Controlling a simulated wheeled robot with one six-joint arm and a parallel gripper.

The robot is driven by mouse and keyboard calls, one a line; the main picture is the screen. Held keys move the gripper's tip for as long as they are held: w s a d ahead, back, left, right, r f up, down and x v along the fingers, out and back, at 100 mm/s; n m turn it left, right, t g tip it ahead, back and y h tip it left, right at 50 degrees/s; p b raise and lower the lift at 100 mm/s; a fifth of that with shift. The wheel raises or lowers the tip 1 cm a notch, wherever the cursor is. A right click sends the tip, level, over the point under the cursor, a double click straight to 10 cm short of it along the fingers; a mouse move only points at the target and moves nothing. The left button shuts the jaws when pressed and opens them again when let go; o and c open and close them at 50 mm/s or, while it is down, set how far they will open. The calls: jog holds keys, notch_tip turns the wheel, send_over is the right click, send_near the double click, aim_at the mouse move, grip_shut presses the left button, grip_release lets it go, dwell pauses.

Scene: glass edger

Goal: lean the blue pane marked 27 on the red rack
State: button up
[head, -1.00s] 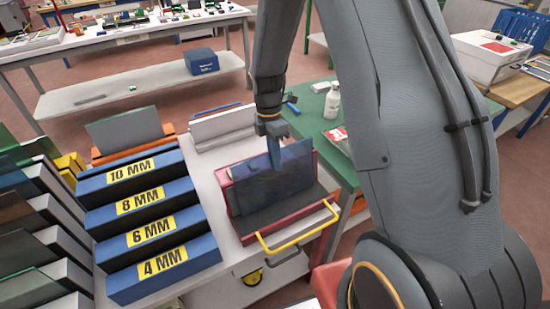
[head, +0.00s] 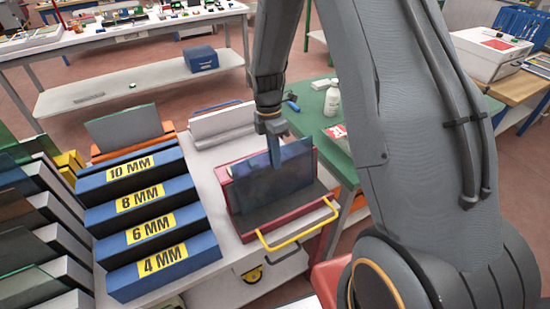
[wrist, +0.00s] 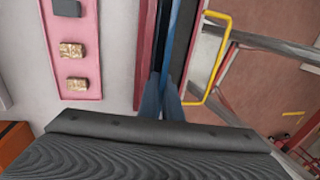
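The blue pane (head: 292,165) stands in the red rack (head: 232,207), a dark bluish sheet close to the rack's back. Its mark 27 does not show. My gripper (head: 276,158) comes down from above at the pane's top edge. In the wrist view the pane (wrist: 173,35) shows edge-on as a thin blue strip beside the rack's red side (wrist: 145,45). My gripper's blue fingers (wrist: 163,85) close in on both sides of the strip and look shut on it. The pane's lower edge and its contact with the rack are unclear.
Blue blocks labelled 4 to 10 MM (head: 152,232) stand left of the rack. A yellow handle (head: 290,238) sticks out in front. An orange rack with a grey pane (head: 125,128) and a white block (head: 222,122) stand behind. A green table (head: 318,122) is to the right.

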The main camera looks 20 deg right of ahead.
jog(key=o, duration=0.5)
jog(key=shift+c, duration=0.2)
jog(key=b+v, duration=0.2)
jog(key=v, duration=0.6)
jog(key=shift+s, duration=0.15)
jog(key=s+r+m+t+b, duration=0.2)
jog(key=s+m+t, duration=0.1)
jog(key=s+m, duration=1.2)
jog(key=m, duration=0.5)
jog(key=shift+s+d+t, duration=0.2)
jog(key=shift+s+t, duration=0.2)
